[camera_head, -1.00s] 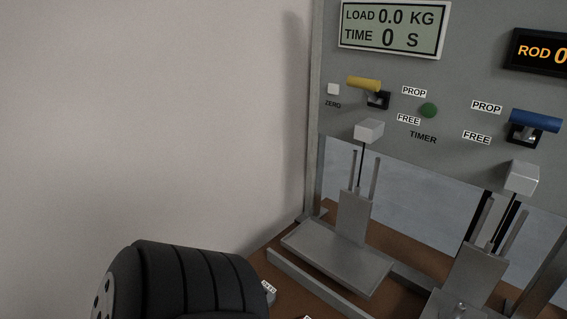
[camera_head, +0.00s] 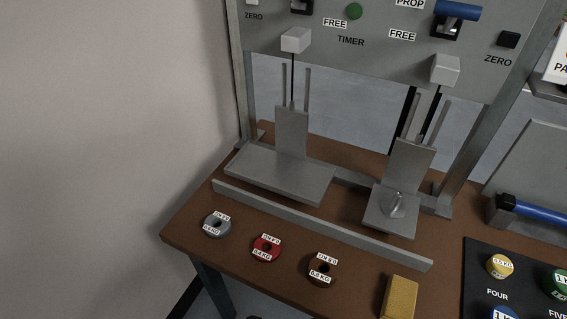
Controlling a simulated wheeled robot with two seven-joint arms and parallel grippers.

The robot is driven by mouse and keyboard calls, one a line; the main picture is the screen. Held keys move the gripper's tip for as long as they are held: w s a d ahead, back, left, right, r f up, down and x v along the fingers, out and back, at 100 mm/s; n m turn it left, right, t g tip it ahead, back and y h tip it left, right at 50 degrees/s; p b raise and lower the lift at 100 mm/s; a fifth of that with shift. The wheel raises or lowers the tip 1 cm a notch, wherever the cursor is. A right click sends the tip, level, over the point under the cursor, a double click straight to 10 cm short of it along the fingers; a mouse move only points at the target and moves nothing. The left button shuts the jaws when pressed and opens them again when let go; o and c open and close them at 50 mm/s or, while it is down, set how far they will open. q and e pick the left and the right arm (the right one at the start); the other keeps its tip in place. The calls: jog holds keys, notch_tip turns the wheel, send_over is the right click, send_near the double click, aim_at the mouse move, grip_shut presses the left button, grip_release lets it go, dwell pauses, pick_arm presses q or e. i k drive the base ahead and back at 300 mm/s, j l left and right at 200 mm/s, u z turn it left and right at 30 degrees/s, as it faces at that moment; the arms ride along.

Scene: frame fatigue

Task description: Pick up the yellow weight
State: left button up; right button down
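A round yellow weight (camera_head: 495,273) with a white label lies on a black mat (camera_head: 478,252) at the lower right, near the word FOUR. A yellow block (camera_head: 400,298) stands on the brown table at the bottom, left of the mat, partly cut off by the frame edge. Neither of my grippers is in view.
Grey, red and brown ring weights (camera_head: 266,248) lie along the brown table's (camera_head: 190,228) front. Behind them are a low grey rail (camera_head: 320,222) and two metal stands (camera_head: 275,172) under a grey panel (camera_head: 350,60). A blue-handled grey fixture (camera_head: 535,207) stands behind the mat.

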aim_at(498, 266)
jog(key=z, duration=1.7)
jog(key=k+l, duration=0.2)
jog(key=l, duration=0.2)
jog(key=l+u, duration=0.05)
